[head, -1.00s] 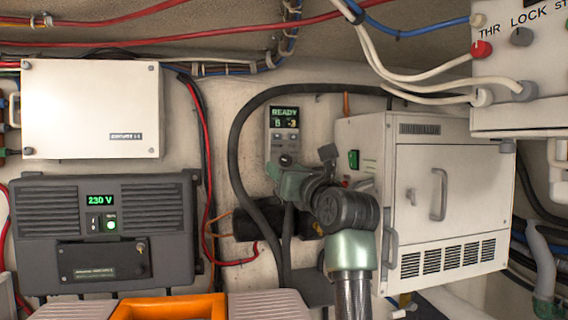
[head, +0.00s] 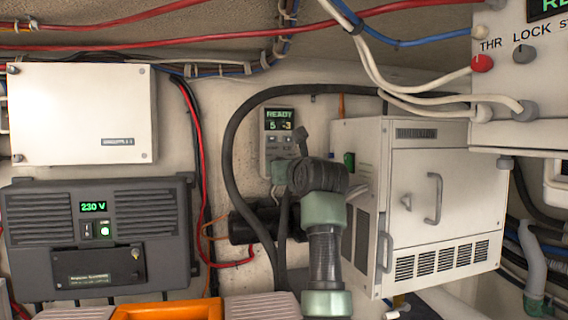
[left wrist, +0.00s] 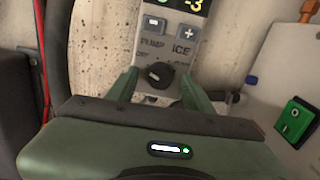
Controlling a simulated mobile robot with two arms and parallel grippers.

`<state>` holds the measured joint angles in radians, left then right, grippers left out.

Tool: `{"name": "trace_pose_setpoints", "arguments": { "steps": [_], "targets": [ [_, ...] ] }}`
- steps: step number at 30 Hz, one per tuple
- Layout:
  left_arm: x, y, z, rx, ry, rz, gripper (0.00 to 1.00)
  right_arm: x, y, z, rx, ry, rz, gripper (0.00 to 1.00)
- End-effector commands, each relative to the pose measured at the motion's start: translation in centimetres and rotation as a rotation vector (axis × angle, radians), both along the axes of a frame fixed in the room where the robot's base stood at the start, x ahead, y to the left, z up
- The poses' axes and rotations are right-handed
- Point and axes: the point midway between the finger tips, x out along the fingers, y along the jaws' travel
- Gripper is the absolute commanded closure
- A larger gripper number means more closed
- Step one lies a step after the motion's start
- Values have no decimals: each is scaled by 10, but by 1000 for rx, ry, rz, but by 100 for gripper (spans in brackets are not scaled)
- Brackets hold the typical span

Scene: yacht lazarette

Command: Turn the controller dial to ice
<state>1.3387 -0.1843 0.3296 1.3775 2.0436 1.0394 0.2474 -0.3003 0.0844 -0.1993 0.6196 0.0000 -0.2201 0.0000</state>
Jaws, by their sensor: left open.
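The controller (head: 278,125) is a narrow grey panel on the back wall, its screen reading READY with 5 and -3. In the left wrist view, the controller (left wrist: 166,32) shows buttons and the labels PUMP and ICE. Its black dial (left wrist: 154,77) sits below them with a pale mark; I cannot tell exactly which label the mark points at. My left gripper (left wrist: 158,84) is open, with one green finger on each side of the dial; contact cannot be made out. In the head view my left gripper (head: 281,172) covers the dial. My right gripper is not in view.
A white cabinet (head: 445,200) with a green switch stands close right of the controller. A thick black hose (head: 231,150) arches around the controller. A dark inverter (head: 97,235) and a white box (head: 82,113) are at left. A THR LOCK panel (head: 508,90) hangs upper right.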

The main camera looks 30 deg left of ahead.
Motion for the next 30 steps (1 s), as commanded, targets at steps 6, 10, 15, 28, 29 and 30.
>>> {"name": "trace_pose_setpoints", "arguments": {
  "steps": [6,10,15,28,29,30],
  "targets": [
    [0,0,-1,0,0,0,71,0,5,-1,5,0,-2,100],
    [0,0,-1,0,0,0,100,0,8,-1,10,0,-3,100],
    [0,0,-1,3,4,0,100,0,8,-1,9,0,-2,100],
    [0,-1,-1,128,152,-1,100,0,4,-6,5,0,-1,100],
    [0,-1,-1,145,171,-1,100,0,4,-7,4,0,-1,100],
    [0,-1,-1,168,198,-1,100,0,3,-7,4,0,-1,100]
  ]
}}
